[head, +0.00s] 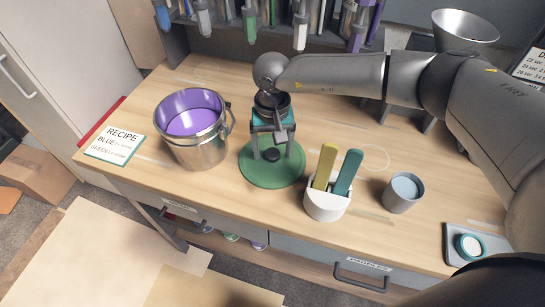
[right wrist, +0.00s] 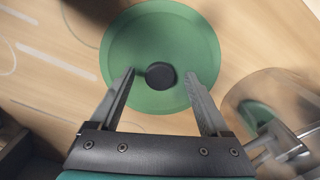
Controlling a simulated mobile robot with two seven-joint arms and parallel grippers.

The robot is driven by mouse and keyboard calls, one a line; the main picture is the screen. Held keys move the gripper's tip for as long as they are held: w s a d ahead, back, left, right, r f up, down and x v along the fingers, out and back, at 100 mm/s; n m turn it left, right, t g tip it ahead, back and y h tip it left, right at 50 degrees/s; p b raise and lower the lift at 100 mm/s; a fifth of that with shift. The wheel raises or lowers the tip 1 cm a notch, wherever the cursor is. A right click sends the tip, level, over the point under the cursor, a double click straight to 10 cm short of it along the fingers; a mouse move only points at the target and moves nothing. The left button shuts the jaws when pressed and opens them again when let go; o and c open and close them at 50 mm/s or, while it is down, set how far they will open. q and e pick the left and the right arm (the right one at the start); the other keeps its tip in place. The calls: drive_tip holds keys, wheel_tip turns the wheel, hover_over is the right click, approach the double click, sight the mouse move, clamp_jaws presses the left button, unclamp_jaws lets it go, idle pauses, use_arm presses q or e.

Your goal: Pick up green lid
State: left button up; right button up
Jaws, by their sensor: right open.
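The green lid (head: 258,172) lies flat on the wooden table, with a dark round knob (head: 271,154) at its middle. In the right wrist view the green lid (right wrist: 130,60) and its dark knob (right wrist: 160,76) show from above. My right gripper (head: 272,150) is over the lid, pointing down. Its two fingers (right wrist: 160,85) are open, one on each side of the knob, with visible gaps to it. Their exact height over the lid is hard to tell. My left gripper is not in view.
A metal pot (head: 197,150) with a purple inside stands left of the lid. A white holder (head: 325,207) with yellow and teal handles and a grey cup (head: 403,193) stand to the right. A recipe card (head: 115,144) lies at the left edge. A shelf with bottles is behind.

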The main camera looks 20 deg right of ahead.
clamp_jaws()
idle(0.6)
